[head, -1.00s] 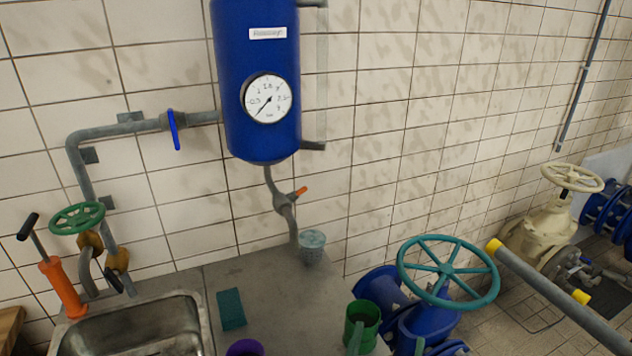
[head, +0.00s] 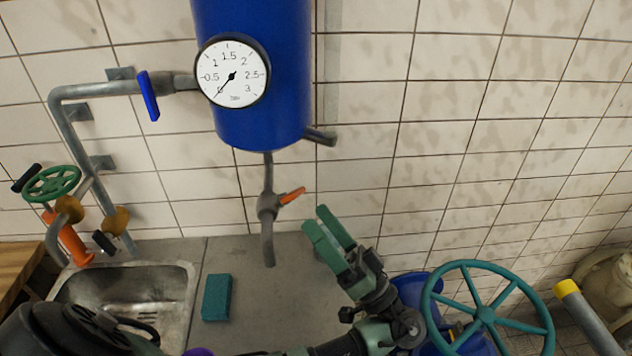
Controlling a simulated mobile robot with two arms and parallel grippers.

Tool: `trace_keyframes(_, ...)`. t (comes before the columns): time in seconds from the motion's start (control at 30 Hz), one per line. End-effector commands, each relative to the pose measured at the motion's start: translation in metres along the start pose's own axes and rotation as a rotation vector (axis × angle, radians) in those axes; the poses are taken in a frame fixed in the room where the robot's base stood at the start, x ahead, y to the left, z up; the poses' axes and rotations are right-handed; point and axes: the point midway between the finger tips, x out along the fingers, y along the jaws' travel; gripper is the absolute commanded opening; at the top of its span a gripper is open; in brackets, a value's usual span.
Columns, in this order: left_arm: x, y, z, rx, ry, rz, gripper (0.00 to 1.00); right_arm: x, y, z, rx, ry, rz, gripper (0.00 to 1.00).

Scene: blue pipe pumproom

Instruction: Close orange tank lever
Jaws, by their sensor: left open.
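The orange lever (head: 292,196) sits on a grey valve (head: 268,206) in the thin pipe under the blue tank (head: 262,110). The lever sticks out to the right and slightly up, across the pipe's line. My left gripper (head: 316,219), with green fingers, is just right of and below the lever in the picture. Its fingers are parted with nothing between them, and they point up and left. It appears apart from the lever; the depth between them is hard to judge. My right gripper is not in the head view.
A grey counter lies below, with a teal sponge (head: 216,297) and a sink (head: 180,275). A large teal handwheel (head: 487,315) stands right of my arm. A blue lever (head: 149,96) and a green handwheel (head: 51,184) are on the left pipework. Tiled wall is behind.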

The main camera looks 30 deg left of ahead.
Motion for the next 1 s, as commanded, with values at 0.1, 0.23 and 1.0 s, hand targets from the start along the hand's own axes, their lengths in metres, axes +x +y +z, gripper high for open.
trace_keyframes(0.1,0.021,-0.004,-0.004,0.002,0.002,-0.003,0.95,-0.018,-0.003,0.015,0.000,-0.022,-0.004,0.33)
trace_keyframes(0.23,0.044,-0.004,-0.004,0.003,0.004,-0.002,0.95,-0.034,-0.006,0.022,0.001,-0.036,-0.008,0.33)
trace_keyframes(1.0,0.070,0.000,-0.001,0.005,0.006,0.003,0.39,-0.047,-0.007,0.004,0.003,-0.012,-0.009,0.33)
